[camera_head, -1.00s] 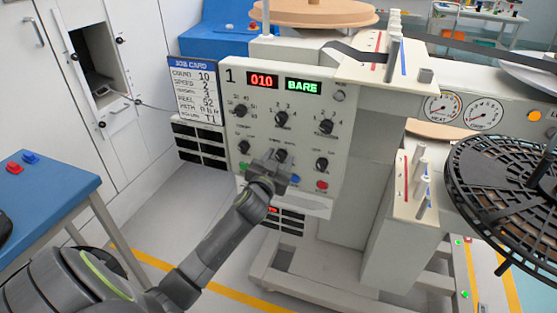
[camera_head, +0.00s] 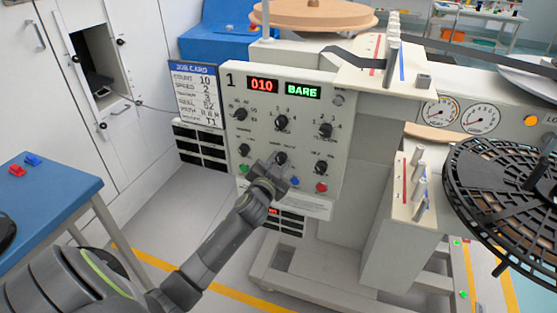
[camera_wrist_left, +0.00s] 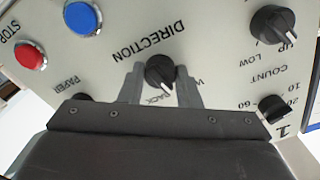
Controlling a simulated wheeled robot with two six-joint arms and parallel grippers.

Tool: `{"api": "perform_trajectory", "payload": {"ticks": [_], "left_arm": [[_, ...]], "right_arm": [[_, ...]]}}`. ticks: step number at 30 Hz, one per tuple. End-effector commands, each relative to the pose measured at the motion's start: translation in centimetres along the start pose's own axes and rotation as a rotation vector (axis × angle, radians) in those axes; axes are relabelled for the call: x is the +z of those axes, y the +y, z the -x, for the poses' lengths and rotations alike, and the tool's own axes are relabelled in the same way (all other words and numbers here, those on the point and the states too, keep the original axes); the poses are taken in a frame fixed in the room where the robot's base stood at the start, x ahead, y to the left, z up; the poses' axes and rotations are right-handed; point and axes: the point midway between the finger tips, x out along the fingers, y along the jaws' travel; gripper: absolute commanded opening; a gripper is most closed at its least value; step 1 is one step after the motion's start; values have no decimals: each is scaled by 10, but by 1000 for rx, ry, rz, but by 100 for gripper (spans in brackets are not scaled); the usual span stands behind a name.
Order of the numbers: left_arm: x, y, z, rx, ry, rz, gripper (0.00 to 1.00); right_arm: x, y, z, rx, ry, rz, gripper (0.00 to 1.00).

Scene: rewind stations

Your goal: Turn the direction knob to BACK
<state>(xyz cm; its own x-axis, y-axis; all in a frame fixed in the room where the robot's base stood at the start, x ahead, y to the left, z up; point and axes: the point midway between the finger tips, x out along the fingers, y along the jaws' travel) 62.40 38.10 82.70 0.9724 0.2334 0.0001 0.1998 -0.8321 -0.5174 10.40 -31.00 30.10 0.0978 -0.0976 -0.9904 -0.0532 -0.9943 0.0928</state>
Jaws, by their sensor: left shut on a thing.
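The direction knob (camera_head: 281,157) is a black round knob low on the light control panel (camera_head: 236,95). In the left wrist view the direction knob (camera_wrist_left: 160,70) sits between the two fingers of my left gripper (camera_wrist_left: 160,84), which is shut on it. That view shows the panel upside down, with DIRECTION printed by the knob. The knob's white pointer is directed close to the BACK lettering (camera_wrist_left: 158,99). The other direction label is partly hidden by a finger. In the head view my left gripper (camera_head: 272,172) reaches the panel from below. My right gripper is not in view.
A blue button (camera_wrist_left: 83,18) and a red stop button (camera_wrist_left: 30,56) lie near the knob. Other black knobs, such as one (camera_wrist_left: 275,25), surround it. A job card (camera_head: 196,92) hangs left of the panel. A blue table (camera_head: 45,200) stands at left.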

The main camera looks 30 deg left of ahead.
Motion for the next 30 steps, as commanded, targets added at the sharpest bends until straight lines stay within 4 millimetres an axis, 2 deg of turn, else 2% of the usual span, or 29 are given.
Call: {"api": "perform_trajectory", "payload": {"ticks": [18, 30], "left_arm": [[0, 0, 0, 1, -2, -546, 7], [0, 1, 0, 1, -2, -719, 7]], "right_arm": [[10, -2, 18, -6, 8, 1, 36], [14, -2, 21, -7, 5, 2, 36]]}}
